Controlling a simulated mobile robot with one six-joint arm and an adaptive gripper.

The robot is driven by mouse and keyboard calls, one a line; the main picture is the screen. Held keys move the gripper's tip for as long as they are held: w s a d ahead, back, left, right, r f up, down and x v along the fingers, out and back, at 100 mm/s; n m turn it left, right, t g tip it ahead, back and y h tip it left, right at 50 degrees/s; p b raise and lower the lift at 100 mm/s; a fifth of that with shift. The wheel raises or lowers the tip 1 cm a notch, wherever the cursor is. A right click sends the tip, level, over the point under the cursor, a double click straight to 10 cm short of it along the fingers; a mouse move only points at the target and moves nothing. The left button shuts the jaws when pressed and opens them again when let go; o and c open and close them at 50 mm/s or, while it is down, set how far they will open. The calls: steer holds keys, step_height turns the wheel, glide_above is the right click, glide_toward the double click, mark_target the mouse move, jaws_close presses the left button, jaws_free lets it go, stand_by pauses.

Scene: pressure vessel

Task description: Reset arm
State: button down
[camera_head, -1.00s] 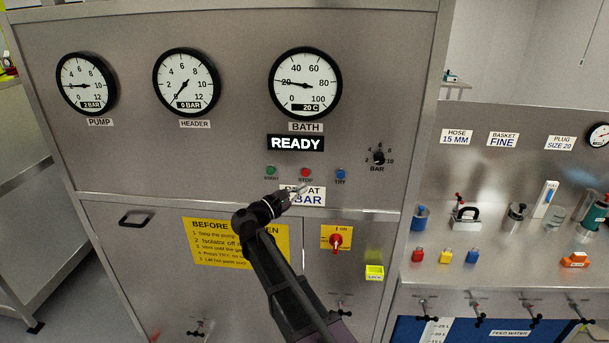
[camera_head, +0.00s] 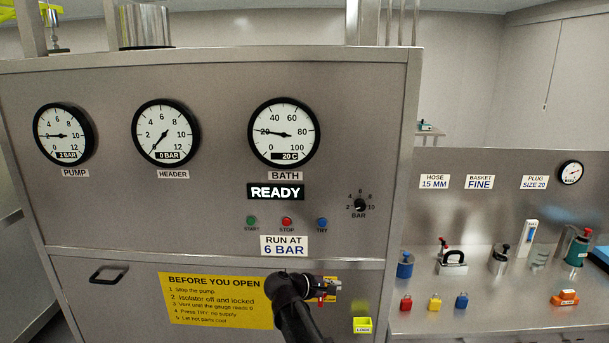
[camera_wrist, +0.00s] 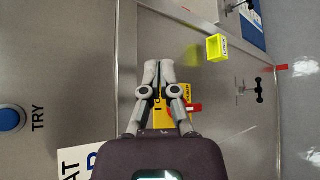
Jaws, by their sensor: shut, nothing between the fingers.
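My gripper (camera_head: 328,288) is in front of the lower cabinet panel, just below the "RUN AT 6 BAR" label (camera_head: 284,245). In the wrist view my gripper (camera_wrist: 158,68) is shut, its fingertips together with nothing between them. It hides most of the yellow isolator plate (camera_wrist: 158,115) and part of its red switch (camera_wrist: 193,107). I cannot tell how far the fingers are from the panel.
Above are the START, STOP and TRY buttons (camera_head: 286,222), the BAR knob (camera_head: 360,205) and the READY display (camera_head: 275,191). A yellow lock box (camera_head: 362,325) is at the lower right. A bench (camera_head: 480,310) with padlocks and parts stands to the right.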

steer(key=s+d+f+m+g+y+b, duration=0.2)
steer(key=s+d+f+m+g+y, duration=0.1)
steer(key=s+f, duration=0.5)
steer(key=s+d+f+m+g+y+b, duration=0.3)
steer(key=s+d+f+m+y, duration=0.2)
steer(key=s+f+m+y, duration=0.3)
steer(key=shift+s+d+f+m+g+y, duration=0.35)
steer(key=shift+s+f+m, duration=0.35)
steer(key=shift+s, duration=0.5)
stand_by(0.6)
